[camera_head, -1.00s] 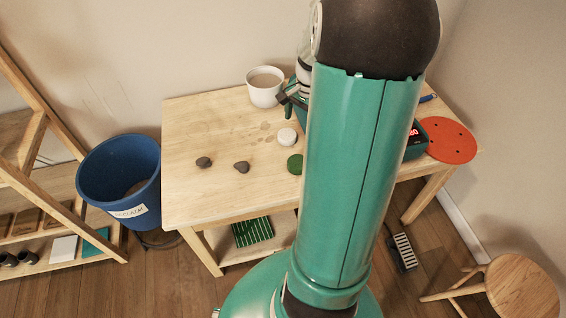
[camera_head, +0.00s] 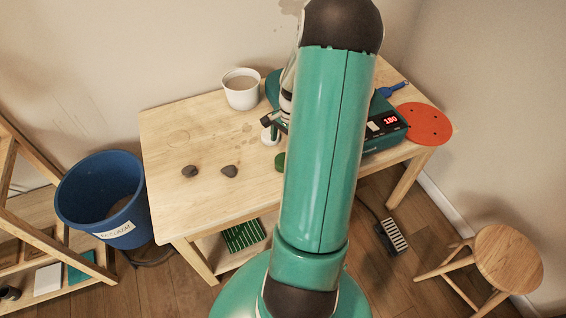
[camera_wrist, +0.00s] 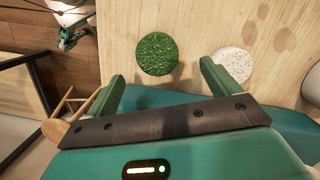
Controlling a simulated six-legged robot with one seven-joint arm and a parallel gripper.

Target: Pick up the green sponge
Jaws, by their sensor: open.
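The green sponge (camera_wrist: 156,54) is a round, rough-textured disc lying on the wooden table. In the wrist view it sits just beyond and between my fingertips. In the head view the sponge (camera_head: 280,161) shows only as a sliver at the left side of my arm, which hides the rest. My gripper (camera_wrist: 161,70) is open and empty, with one finger on either side below the sponge in the wrist view. In the head view part of my gripper (camera_head: 270,124) shows close to a white disc.
The white speckled disc (camera_wrist: 233,65) lies right of the sponge, near my right finger. Two dark stones (camera_head: 229,171) lie to the left on the table (camera_head: 200,205). A white pot (camera_head: 241,95), a scale (camera_head: 385,128) and a red disc (camera_head: 424,124) stand farther back.

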